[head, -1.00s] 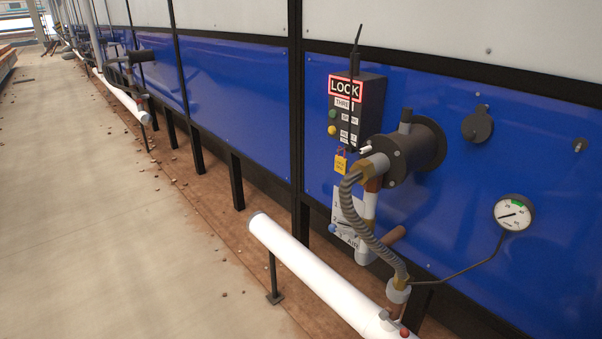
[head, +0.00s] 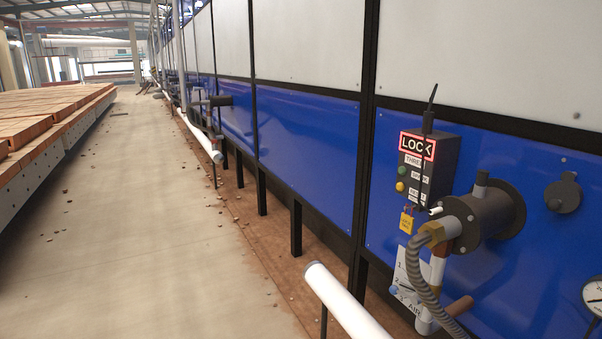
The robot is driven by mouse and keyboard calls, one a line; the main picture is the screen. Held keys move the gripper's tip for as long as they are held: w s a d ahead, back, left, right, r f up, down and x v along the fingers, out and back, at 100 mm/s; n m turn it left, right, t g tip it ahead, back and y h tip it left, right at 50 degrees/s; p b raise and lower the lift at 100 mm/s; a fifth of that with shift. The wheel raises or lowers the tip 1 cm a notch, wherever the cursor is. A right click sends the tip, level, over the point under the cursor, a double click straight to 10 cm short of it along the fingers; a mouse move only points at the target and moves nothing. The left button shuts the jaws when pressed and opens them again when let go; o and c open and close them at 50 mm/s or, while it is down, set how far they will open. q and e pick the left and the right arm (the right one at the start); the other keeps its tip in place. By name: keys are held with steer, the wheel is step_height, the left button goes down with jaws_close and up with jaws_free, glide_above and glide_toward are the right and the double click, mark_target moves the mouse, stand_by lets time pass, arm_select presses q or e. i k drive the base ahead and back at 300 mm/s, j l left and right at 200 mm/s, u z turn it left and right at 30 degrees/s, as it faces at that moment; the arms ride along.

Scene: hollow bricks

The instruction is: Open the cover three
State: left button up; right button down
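A dark control box (head: 427,165) on the blue wall carries a red-framed LOCK sign and a label that reads THREE. To its right, a round dark cover (head: 562,196) with a small tab on top lies against the blue panel. It looks shut. Between them a dark cylindrical burner (head: 487,218) sticks out of the wall, with a ribbed grey hose (head: 424,282) on it. A yellow padlock tag (head: 406,222) hangs under the box. Neither of my grippers is in view.
A white pipe (head: 345,305) runs low in front of the wall. A gauge (head: 594,294) is cut off at the right edge. Stacked bricks (head: 40,120) line the left side.

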mark_target(561, 197)
steer(key=z, duration=1.5)
